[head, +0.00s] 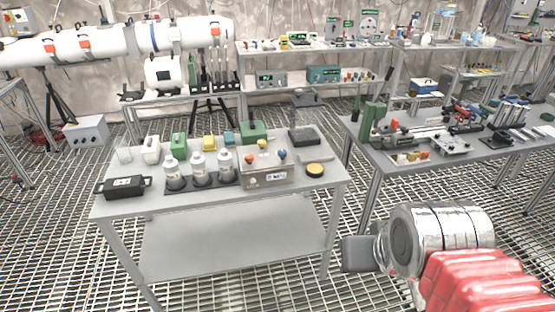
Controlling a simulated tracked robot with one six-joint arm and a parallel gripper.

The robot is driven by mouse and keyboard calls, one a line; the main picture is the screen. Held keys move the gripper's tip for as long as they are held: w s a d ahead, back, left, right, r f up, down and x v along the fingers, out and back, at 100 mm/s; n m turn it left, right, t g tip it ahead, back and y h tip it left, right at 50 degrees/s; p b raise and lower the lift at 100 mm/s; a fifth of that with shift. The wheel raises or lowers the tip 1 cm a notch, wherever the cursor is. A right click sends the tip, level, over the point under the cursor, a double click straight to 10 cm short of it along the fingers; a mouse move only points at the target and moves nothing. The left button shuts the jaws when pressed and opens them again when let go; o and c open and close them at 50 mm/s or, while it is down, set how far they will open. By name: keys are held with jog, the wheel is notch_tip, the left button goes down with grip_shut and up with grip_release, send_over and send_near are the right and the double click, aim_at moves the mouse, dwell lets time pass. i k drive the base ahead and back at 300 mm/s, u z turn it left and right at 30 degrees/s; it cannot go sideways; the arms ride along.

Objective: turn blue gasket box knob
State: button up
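A blue knob (282,155) stands on the top of a grey metal box (264,179), near its right end. An orange knob (249,158) and a yellow knob (262,144) also show on the box top. The box sits near the front edge of the grey table (215,196). My arm, with its silver wrist and red sleeve, is at the lower right. My gripper (359,254) is the grey block at its left end, apart from the box and to the right of the table. Its fingers cannot be made out.
Grey bottles in a dark rack (200,182) stand left of the box, and a black case (124,186) lies farther left. A round yellow-topped piece (315,170) lies right of the box. A second table (440,160) with tools stands at right. Grating floor lies between the tables.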

aim_at(282, 154)
jog(key=k, duration=0.6)
jog(key=u, duration=0.95)
jog(key=i, duration=1.45)
jog(key=u, duration=0.05)
